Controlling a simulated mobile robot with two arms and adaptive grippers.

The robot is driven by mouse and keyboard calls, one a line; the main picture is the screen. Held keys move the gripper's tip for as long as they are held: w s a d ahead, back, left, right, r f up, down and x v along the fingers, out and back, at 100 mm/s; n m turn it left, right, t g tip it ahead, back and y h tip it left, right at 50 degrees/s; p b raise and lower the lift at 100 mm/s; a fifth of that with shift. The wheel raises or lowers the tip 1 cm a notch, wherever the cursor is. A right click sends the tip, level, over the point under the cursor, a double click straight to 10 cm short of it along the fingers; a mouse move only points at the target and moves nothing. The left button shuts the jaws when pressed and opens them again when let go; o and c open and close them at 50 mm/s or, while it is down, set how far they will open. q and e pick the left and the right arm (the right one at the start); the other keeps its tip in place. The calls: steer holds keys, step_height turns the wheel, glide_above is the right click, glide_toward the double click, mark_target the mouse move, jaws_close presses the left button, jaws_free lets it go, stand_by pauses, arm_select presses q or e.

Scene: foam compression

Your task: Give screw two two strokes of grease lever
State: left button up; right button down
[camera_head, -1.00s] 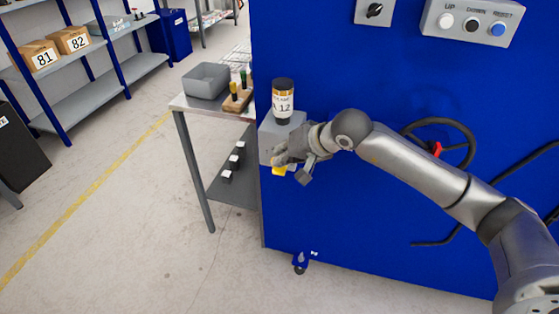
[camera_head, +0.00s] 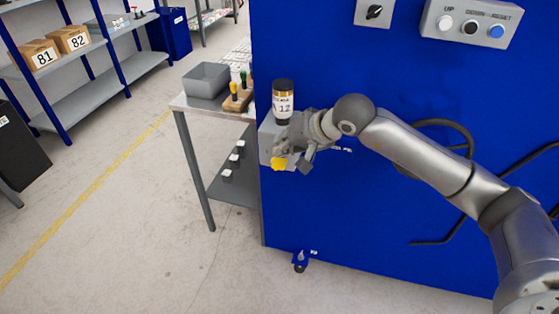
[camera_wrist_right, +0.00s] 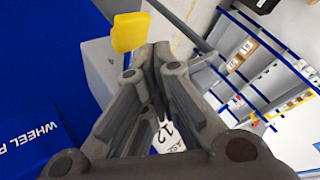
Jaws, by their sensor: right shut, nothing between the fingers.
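The grease unit is a grey block (camera_head: 268,142) on the left edge of the blue machine front, with a dark-capped cartridge (camera_head: 283,103) labelled 12 upright on top. The lever's yellow end (camera_head: 278,163) shows just below my right gripper (camera_head: 284,152). In the wrist view the yellow end (camera_wrist_right: 129,31) is beyond the fingertips (camera_wrist_right: 156,62), and part of the cartridge label (camera_wrist_right: 166,137) shows between the fingers. My right gripper is shut and empty, in front of the block. I cannot tell whether it touches the lever. My left gripper is out of view.
A handwheel (camera_head: 445,128) is partly behind my right arm. A button box (camera_head: 468,22) sits above it. Left of the machine, a table (camera_head: 178,102) carries a grey bin (camera_head: 206,80) and a wooden holder (camera_head: 237,102) with coloured-handled tools. The floor in front is clear.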

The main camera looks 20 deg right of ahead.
mark_target(283, 160)
steer(key=shift+r+p, duration=1.05)
steer(key=shift+r, duration=1.5)
